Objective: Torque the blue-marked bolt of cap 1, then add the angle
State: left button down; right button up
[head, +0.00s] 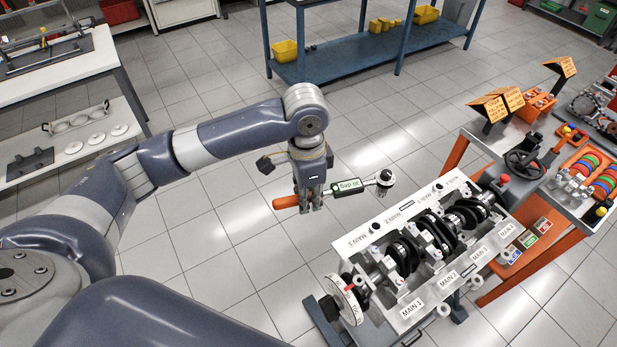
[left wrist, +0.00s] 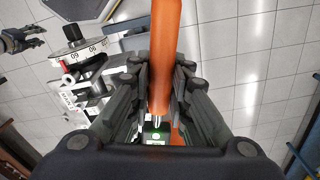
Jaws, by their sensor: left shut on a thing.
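My left gripper (head: 311,203) is shut on the orange handle of a torque wrench (head: 287,201). The wrench lies nearly level in the air, with its display (head: 348,187) and ratchet head (head: 385,178) to the right. The orange handle also fills the middle of the left wrist view (left wrist: 166,60), with a green light below it. The wrench head is above the far left edge of the engine block (head: 437,288), apart from it. Main labels run along the block; the nearest label seems to read MAIN 1 (head: 412,307). I cannot make out a blue mark. My right gripper (left wrist: 22,40) seems open and empty.
A white marked disc (head: 347,300) sits at the block's near end, beside the crankshaft (head: 405,252). An orange cart (head: 545,262) with coloured rings stands to the right. A blue shelf table (head: 345,58) is at the back. White shelving (head: 70,145) stands left. The floor between is clear.

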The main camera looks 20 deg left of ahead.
pick_arm(q)
jog(key=w+f+m+p, duration=0.3)
jog(key=f+m+p, duration=0.2)
jog(key=f+m, duration=0.2)
jog(key=shift+w+a+f+m, duration=0.2)
jog(key=shift+a+f+m, duration=0.1)
jog(key=shift+m, duration=0.7)
jog(key=shift+a, duration=0.15)
dwell(0.7)
jog(key=shift+f, duration=0.55)
dwell(0.7)
jog(key=shift+f+b, duration=0.35)
jog(key=shift+f, duration=0.3)
dwell(0.6)
jog(key=shift+w, duration=0.15)
